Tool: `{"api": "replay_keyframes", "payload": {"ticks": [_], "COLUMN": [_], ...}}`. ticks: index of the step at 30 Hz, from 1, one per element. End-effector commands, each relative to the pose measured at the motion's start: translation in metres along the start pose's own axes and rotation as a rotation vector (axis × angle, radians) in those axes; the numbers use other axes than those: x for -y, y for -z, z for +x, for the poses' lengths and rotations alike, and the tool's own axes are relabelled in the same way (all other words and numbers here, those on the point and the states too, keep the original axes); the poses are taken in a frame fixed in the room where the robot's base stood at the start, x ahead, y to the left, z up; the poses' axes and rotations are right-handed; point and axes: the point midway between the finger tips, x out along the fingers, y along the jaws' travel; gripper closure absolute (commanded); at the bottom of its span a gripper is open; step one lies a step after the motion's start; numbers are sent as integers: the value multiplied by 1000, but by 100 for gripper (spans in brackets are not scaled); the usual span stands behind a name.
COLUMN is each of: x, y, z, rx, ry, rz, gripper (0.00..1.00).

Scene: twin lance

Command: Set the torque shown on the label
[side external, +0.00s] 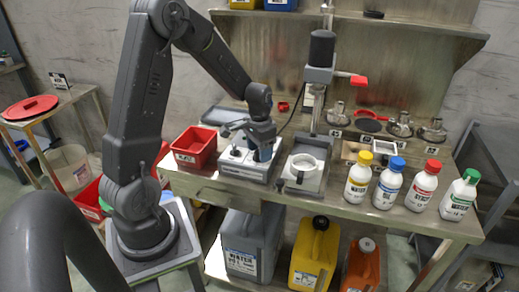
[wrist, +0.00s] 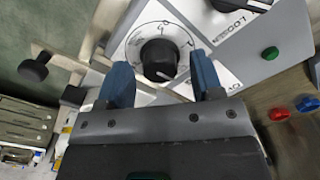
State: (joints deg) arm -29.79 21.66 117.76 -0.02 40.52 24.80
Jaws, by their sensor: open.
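A white control box (side external: 245,165) sits on the bench, with my gripper (side external: 264,150) low over its top. In the wrist view, a black dial knob (wrist: 159,57) with a white pointer mark stands on a round white scale (wrist: 130,42). My gripper (wrist: 160,64) is open, its two blue fingers on either side of this knob with gaps visible; contact cannot be told. A second black knob (wrist: 238,4) lies on the panel at the top, near lettering that seems to read "LOOSEN". A green button (wrist: 270,53) is at its right. No torque label is readable.
A white clamp stand (side external: 303,172) with a black-topped column (side external: 321,48) stands just right of the box. A red bin (side external: 194,147) is at its left. Several capped bottles, including a yellow-capped one (side external: 358,178), line the bench's right front.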

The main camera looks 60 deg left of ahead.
Motion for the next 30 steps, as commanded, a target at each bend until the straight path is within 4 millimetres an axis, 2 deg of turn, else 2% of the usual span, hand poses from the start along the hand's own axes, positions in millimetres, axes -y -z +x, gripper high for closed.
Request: {"api": "replay_keyframes", "payload": {"ticks": [8,11,24,30], "x": [0,0,0,0], "y": [0,1,0,0], "z": [-7,-21,-114,-134], "rx": [-2,-4,-4,-1], "ry": [1,2,2,1], "rz": [0,0,0,0], "gripper": [40,40,40,40]}}
